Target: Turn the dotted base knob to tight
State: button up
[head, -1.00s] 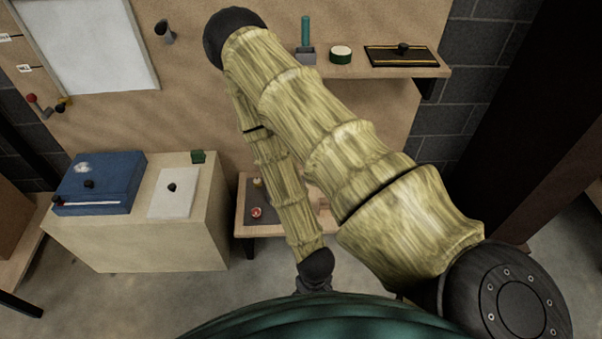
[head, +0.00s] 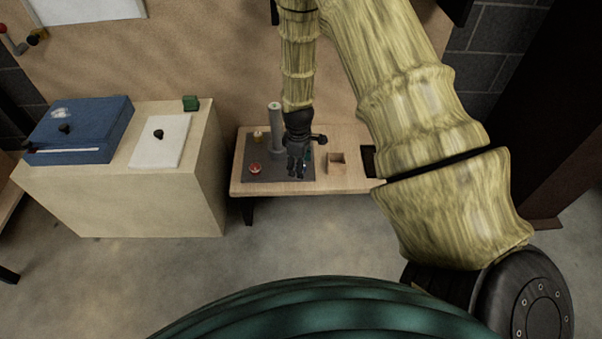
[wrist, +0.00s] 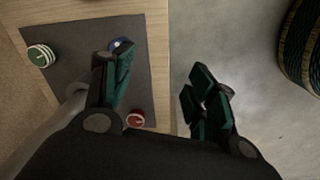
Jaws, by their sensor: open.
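My gripper (head: 297,174) is open and points down over the right part of a dark grey mat. In the wrist view its two fingers (wrist: 160,75) are apart, with table edge and floor between them. Small round knobs are on the mat: a red one with pale marks (head: 255,168), also in the wrist view (wrist: 134,120), and a blue one (wrist: 118,44) partly hidden behind the left finger. A green knob with pale stripes (wrist: 41,56) shows at the mat's far left in the wrist view. I cannot tell which knob is dotted.
A grey upright post (head: 274,120) stands on the mat (head: 249,153), close beside my gripper. A small open wooden box (head: 337,163) is to the right on the low table (head: 240,187). A wooden cabinet (head: 180,205) with a blue case (head: 85,125) is at left.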

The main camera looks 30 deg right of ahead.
jog(key=w+d+r+n+b, duration=0.1)
jog(key=w+d+n+b, duration=0.1)
jog(key=w+d+b, duration=0.3)
jog(key=f, duration=0.3)
jog(key=f+b, duration=0.1)
jog(key=f, duration=0.3)
jog(key=w+f, duration=0.1)
jog(key=f, duration=0.2)
jog(key=shift+a+f, duration=0.2)
jog(key=shift+a, duration=0.1)
jog(key=shift+c, duration=0.5)
jog(key=c, duration=0.9)
